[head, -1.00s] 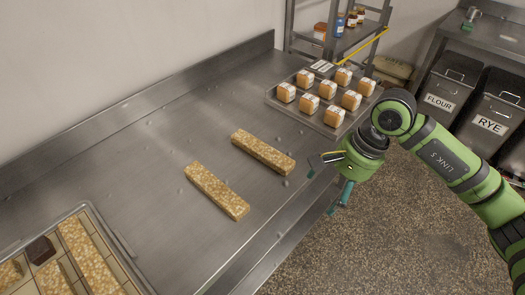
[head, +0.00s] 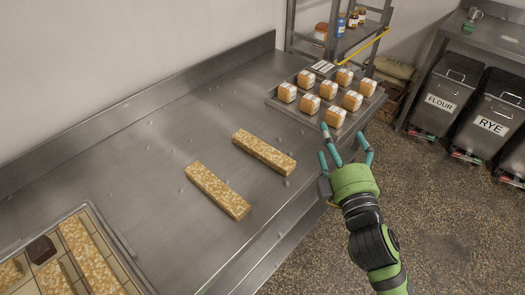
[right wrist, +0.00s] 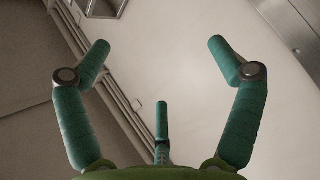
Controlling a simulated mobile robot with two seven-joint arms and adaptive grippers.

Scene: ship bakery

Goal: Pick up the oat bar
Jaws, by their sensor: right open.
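Two long golden oat bars lie apart on the steel table. The nearer oat bar (head: 217,190) is at the middle of the head view, and the farther oat bar (head: 263,152) lies up and to its right. My right gripper (head: 345,142) is open and empty, its teal fingers spread, off the table's right edge and right of both bars. The right wrist view shows the spread fingers (right wrist: 156,55) with wall behind and no bar between them. My left gripper is not in view.
A tray (head: 283,106) of several wrapped cubes stands at the table's far right end. A divided tray (head: 122,247) with bars and a dark block is at lower left. Bins marked FLOUR (head: 441,92) and RYE (head: 491,112) stand right. The table (head: 130,150) is clear around the bars.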

